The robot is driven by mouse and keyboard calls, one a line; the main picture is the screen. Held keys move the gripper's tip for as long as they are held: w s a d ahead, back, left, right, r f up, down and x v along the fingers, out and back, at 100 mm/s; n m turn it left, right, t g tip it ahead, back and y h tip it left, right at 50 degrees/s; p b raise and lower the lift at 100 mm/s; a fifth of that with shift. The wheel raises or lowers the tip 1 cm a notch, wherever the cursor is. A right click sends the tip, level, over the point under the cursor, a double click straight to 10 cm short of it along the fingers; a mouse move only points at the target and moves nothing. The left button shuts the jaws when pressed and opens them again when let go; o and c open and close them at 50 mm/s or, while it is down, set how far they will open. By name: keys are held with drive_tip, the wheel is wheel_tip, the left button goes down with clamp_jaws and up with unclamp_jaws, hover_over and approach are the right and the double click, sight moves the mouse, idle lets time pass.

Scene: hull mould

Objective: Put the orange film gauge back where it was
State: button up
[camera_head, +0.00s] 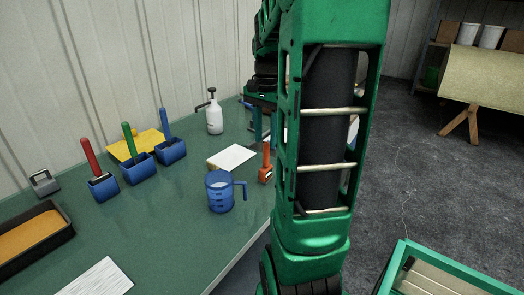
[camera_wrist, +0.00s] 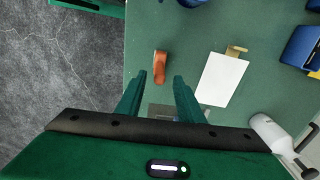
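The orange film gauge (camera_head: 265,173) stands on the green table near its right edge, beside the blue measuring jug. In the wrist view the gauge (camera_wrist: 160,64) shows just ahead of my fingertips, apart from them. My gripper (camera_wrist: 159,77) is open, with its two green fingers spread and nothing held between them. In the head view my arm covers much of the gripper and the table edge by the gauge.
A white sheet (camera_head: 232,157), a blue jug (camera_head: 219,196) and a white pump bottle (camera_head: 214,117) are close by. Blue holders (camera_head: 138,170) with coloured handles stand further left. A dark tray (camera_head: 30,240) is at far left. A grey plate (camera_wrist: 162,111) shows between my fingers.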

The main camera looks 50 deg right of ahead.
wheel_tip(320, 180, up, 3)
drive_tip(key=shift+r, duration=0.1)
drive_tip(key=shift+s+a+r, duration=0.1)
drive_tip(key=shift+a, duration=0.05)
drive_tip(key=s+a+f+n, duration=0.4)
drive_tip(key=s+a+n, duration=0.1)
drive_tip(key=s+a, duration=0.2)
drive_tip(key=s+a+f+n, duration=0.4)
drive_tip(key=s+a+n, duration=0.1)
drive_tip(key=a, duration=0.4)
drive_tip(key=shift+s+a+f+n, duration=0.2)
drive_tip(key=shift+s+f+n, duration=0.2)
drive_tip(key=shift+s, duration=0.45)
drive_tip(key=shift+w, duration=0.15)
drive_tip(key=shift+w+f, duration=0.25)
drive_tip(key=shift+w, duration=0.25)
